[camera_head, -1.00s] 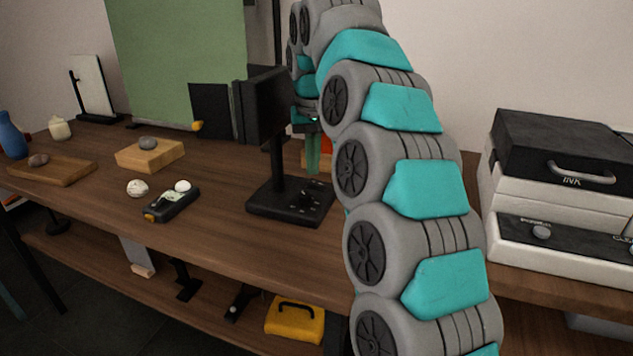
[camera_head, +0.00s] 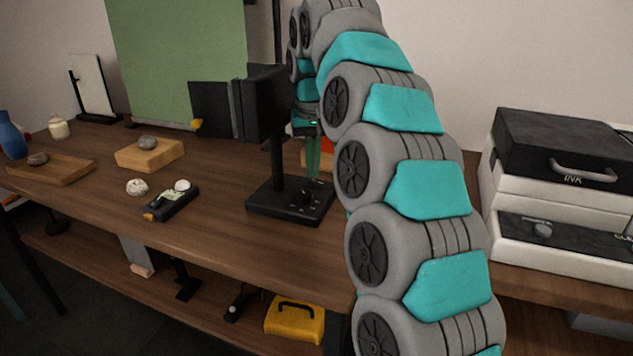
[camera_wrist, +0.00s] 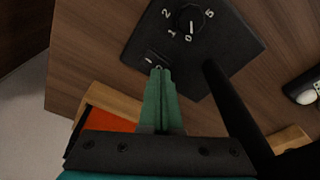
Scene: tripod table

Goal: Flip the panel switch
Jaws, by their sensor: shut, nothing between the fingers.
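The black panel base (camera_head: 268,206) stands on the wooden table, with a post and a dark upright box above it. In the wrist view, the panel (camera_wrist: 228,48) shows a dial (camera_wrist: 188,20) with white numbers and a small dark switch (camera_wrist: 149,60) near its edge. My gripper (camera_head: 314,178) points down over the right back part of the panel. In the wrist view, the green fingertips (camera_wrist: 160,72) are together and empty, right by the switch. They partly cover it, and I cannot tell whether they touch it.
The panel's post (camera_wrist: 232,105) rises close beside my fingers. An orange and wooden object (camera_wrist: 108,122) lies on the other side. A handheld device (camera_head: 172,204) and a wooden block (camera_head: 150,155) with a stone are further left. The table front is clear.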

